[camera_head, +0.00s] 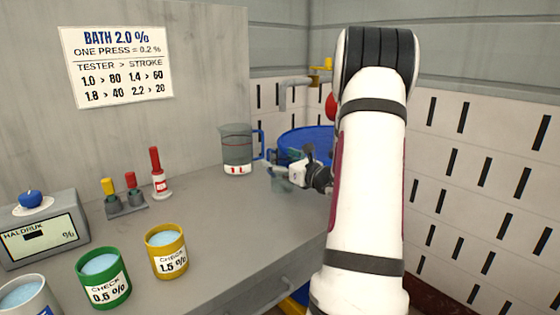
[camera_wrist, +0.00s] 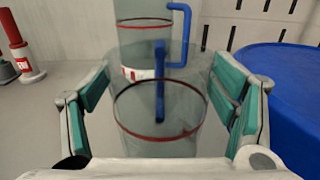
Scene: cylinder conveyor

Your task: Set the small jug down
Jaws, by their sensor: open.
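The small jug (camera_wrist: 158,118) is clear, with a red ring and a blue handle on its far side. It stands upright between the teal finger pads of my gripper (camera_wrist: 165,95), which is open, one finger on each side of it. In the head view my gripper (camera_head: 284,172) is at the counter's back right, and the small jug is mostly hidden by it. The jug's base looks to be on the counter, but its underside is not shown.
A larger clear jug (camera_head: 237,150) with a blue handle stands just behind. A blue tub (camera_head: 305,138) is to the right. Yellow (camera_head: 166,252) and green (camera_head: 103,279) check cups, a tester (camera_head: 42,238) and a red-topped bottle (camera_head: 158,175) are left. The counter's middle (camera_head: 225,205) is clear.

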